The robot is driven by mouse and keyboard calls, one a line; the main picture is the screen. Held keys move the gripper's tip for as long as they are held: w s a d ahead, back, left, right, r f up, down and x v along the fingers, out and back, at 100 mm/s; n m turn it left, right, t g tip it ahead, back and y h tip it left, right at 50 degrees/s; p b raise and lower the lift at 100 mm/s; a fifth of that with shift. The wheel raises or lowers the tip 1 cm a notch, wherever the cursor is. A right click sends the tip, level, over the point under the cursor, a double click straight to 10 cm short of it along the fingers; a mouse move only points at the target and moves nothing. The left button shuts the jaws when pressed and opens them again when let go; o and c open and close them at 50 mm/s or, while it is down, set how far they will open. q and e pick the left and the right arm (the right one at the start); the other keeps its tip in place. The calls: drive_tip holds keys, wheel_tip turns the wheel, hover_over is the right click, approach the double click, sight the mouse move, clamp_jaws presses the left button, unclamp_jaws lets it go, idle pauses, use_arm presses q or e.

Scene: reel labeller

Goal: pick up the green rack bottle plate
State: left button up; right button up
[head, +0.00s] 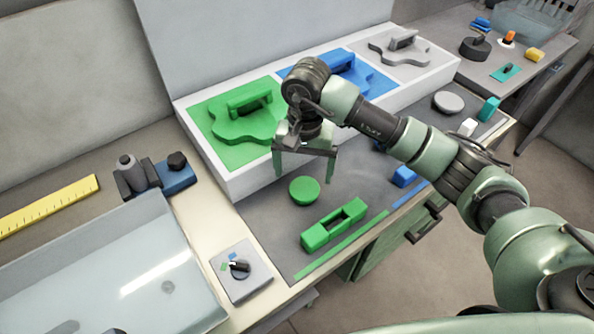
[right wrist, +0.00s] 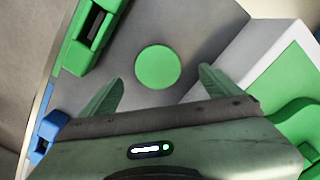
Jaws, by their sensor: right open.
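A round green disc (head: 304,190) lies flat on the grey mat. It also shows in the right wrist view (right wrist: 158,67), between and beyond the fingertips. A green handled plate (head: 232,128) with a wavy outline sits in the green section of the white rack (head: 240,182); part of it shows at the right of the wrist view (right wrist: 292,116). Which of these is the bottle plate I cannot tell for certain. My right gripper (head: 304,178) is open and empty, pointing down above the mat near the disc, in front of the rack. My left gripper is out of view.
A green slotted block (head: 334,225) lies in front of the disc, with a green strip (head: 342,245) along the mat edge. Blue and grey handled plates fill the other rack sections. A switch box (head: 240,271) and a clear-walled basin (head: 110,275) are at left.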

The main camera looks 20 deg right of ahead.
sight(304, 188)
drive_tip(key=shift+w+d+f, duration=0.1)
drive_tip(key=shift+w, duration=0.15)
drive_tip(key=shift+s+f, duration=0.15)
drive_tip(key=shift+f, duration=0.1)
drive_tip(key=shift+s+f+p, duration=0.5)
drive_tip(key=shift+f+p, duration=0.1)
drive_tip(key=shift+f, duration=0.1)
drive_tip(key=shift+w+f+p, duration=0.2)
drive_tip(key=shift+f+p, duration=0.6)
drive_tip(key=shift+f, duration=0.4)
drive_tip(key=shift+w+d+f, duration=0.1)
drive_tip(key=shift+w+f, duration=0.1)
drive_tip(key=shift+f, duration=1.15)
drive_tip(key=c, duration=1.3)
drive_tip(key=shift+c, duration=1.1)
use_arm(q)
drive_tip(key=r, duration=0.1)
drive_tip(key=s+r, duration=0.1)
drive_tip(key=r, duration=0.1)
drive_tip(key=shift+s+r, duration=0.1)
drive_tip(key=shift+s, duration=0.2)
